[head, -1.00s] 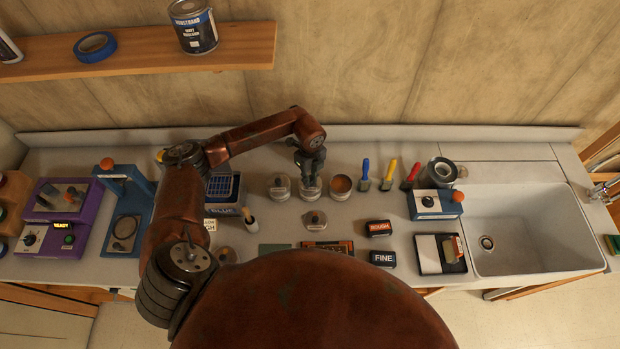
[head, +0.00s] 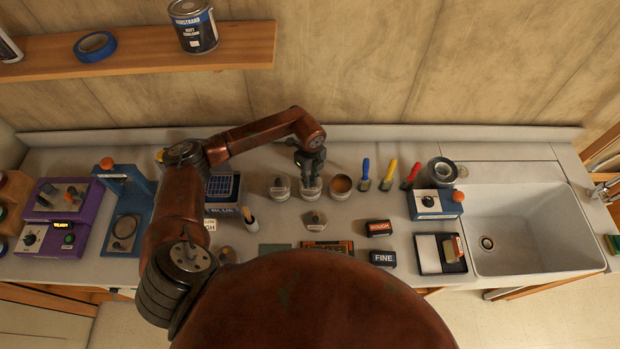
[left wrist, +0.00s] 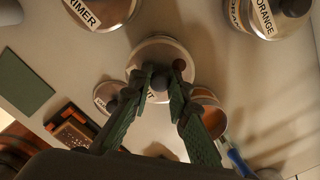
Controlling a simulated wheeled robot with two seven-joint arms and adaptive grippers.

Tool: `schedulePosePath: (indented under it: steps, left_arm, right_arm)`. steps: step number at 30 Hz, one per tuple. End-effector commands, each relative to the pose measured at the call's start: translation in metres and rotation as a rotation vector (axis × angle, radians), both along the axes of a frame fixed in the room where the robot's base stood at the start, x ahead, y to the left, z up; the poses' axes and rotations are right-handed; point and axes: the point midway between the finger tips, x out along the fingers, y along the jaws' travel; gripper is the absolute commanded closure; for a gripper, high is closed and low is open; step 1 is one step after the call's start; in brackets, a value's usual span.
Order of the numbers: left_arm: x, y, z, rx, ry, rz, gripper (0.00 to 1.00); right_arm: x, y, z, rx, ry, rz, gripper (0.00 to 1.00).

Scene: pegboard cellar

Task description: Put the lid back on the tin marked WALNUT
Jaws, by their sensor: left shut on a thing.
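My left gripper (head: 312,172) points down over a small tin (head: 312,194) at the middle of the counter. In the left wrist view its fingers (left wrist: 163,84) are shut on the knob of a round pale lid (left wrist: 160,52). A label ending in "UT" shows below the lid, partly hidden by the fingers. The lid is at the tin's top; I cannot tell whether it is fully seated. An open tin with orange-brown contents (head: 340,185) stands just right of it; it also shows in the left wrist view (left wrist: 206,112). My right gripper is not in view.
Labels PRIMER (left wrist: 100,12) and ORANGE (left wrist: 270,18) show nearby. Brushes (head: 388,176), a blue device (head: 436,204) and the sink (head: 520,225) are to the right. A shelf (head: 130,54) is above.

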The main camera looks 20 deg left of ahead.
Motion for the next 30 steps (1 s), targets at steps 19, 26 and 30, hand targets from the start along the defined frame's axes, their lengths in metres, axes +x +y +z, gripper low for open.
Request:
schedulePosePath:
  steps: [19,26,30]
  left_arm:
    - [0.0003,0.0002,-0.0011,0.000,0.000,0.001,1.00]
    - [0.0003,0.0002,-0.0011,0.000,0.000,0.000,0.81]
    - [0.0003,0.0002,-0.0011,0.000,0.000,0.000,0.71]
  right_arm:
    - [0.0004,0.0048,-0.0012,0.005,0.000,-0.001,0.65]
    - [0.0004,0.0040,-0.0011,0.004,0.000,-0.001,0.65]
    - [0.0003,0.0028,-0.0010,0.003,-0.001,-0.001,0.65]
